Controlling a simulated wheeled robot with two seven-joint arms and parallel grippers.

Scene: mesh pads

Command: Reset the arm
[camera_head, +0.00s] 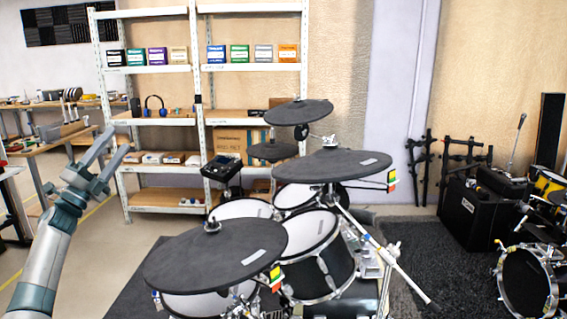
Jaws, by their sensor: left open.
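My left arm comes in from the lower left and points up. My left gripper (114,152) is at its end, with its two fingers spread apart and nothing between them. It is left of the drum kit and in front of the shelving in the picture, touching nothing that I can see. My right gripper is not in view.
A drum kit with dark round pads, the nearest pad (215,250) low in the middle, fills the centre. White shelving (201,100) with small boxes stands behind. A workbench (50,140) is at the left. A black amplifier (472,212) and another drum (525,283) stand at the right.

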